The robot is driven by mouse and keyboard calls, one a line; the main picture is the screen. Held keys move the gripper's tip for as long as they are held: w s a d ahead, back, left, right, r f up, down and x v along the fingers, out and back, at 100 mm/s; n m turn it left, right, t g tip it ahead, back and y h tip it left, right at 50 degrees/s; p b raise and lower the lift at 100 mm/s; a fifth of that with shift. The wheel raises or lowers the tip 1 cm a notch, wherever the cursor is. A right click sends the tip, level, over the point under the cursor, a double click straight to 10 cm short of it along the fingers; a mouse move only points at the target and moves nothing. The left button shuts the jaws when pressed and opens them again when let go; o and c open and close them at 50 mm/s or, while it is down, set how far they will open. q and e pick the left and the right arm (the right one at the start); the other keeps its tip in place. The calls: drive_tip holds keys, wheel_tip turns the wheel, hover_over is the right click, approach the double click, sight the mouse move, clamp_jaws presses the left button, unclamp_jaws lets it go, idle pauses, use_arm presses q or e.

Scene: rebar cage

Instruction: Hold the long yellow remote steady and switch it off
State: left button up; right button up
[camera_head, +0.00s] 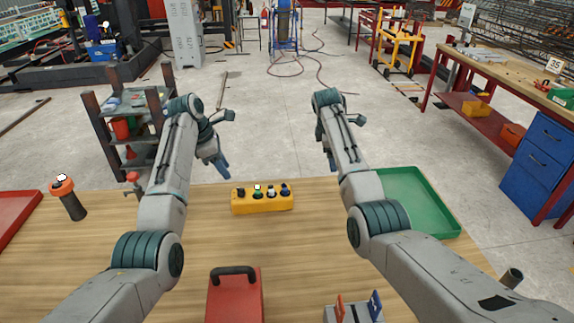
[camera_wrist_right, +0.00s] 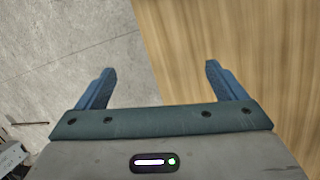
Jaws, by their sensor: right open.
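The long yellow remote (camera_head: 262,205) lies on the wooden table near its far edge, between my two arms. Its top carries several knobs, dark, green, pale and blue. My left gripper (camera_head: 222,167) hangs beyond the table's far edge, up and left of the remote; its fingers overlap, so their gap is not clear. My right gripper (camera_head: 331,162) is above and right of the remote, apart from it. In the right wrist view my right gripper (camera_wrist_right: 160,67) is open and empty, over the table edge and floor.
A green tray (camera_head: 452,232) lies at the right and a red tray (camera_head: 14,212) at the left. A red case (camera_head: 235,298) with a black handle is at the front. Bare wood surrounds the remote.

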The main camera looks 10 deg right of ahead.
sight(287, 192)
drive_tip(key=s+a+n+y, duration=0.1)
drive_tip(key=a, duration=0.4)
drive_tip(key=s+a+n+g, duration=0.1)
drive_tip(key=s+a, duration=0.1)
drive_tip(key=a, duration=0.3)
drive_tip(key=s+a+n+g+y, duration=0.1)
drive_tip(key=a, duration=0.4)
drive_tip(key=shift+s+a+f+y, duration=0.1)
drive_tip(key=shift+s+f+y, duration=0.15)
drive_tip(key=shift+y, duration=0.05)
wheel_tip(287, 192, down, 10)
drive_tip(key=shift+f, duration=0.25)
drive_tip(key=shift+c, duration=0.2)
